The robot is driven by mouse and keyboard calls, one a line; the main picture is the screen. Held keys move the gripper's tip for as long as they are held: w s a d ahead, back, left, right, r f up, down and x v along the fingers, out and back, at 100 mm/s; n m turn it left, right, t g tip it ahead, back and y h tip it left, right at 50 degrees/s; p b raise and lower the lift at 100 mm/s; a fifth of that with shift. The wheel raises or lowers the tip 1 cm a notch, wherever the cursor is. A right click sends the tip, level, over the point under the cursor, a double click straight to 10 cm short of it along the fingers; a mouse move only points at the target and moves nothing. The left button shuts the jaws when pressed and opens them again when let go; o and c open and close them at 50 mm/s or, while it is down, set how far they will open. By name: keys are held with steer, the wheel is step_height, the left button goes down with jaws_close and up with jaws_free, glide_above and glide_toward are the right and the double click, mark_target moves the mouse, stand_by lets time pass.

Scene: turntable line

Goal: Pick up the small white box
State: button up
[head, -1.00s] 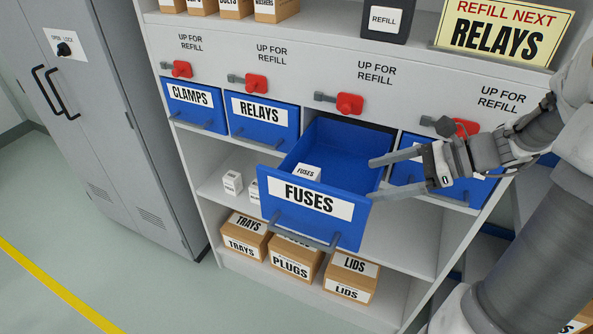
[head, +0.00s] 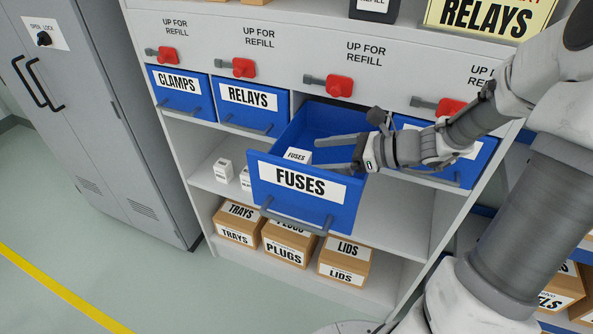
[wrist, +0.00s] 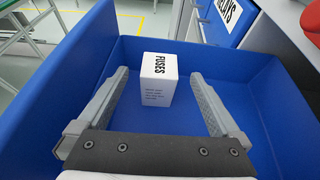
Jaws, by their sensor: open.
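A small white box (head: 297,155) marked FUSES stands inside the pulled-out blue FUSES drawer (head: 336,119). In the wrist view the white box (wrist: 158,82) stands on the blue drawer floor (wrist: 220,62), ahead of my gripper and between the lines of its fingers. My gripper (head: 318,154) is open and empty, reaching in over the drawer from the right. In the wrist view the two fingers (wrist: 158,80) are spread, one to each side of the box.
The blue RELAYS drawer (head: 251,106) and CLAMPS drawer (head: 180,91) are closed to the left. Two small white boxes, one here (head: 224,171), stand on the shelf below. Red latches (head: 340,85) sit above the drawers. A grey cabinet (head: 110,150) stands at left.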

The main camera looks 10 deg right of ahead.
mark_target(299, 157)
steer(key=x, duration=0.6)
steer(key=shift+b, duration=0.35)
steer(key=c, duration=1.6)
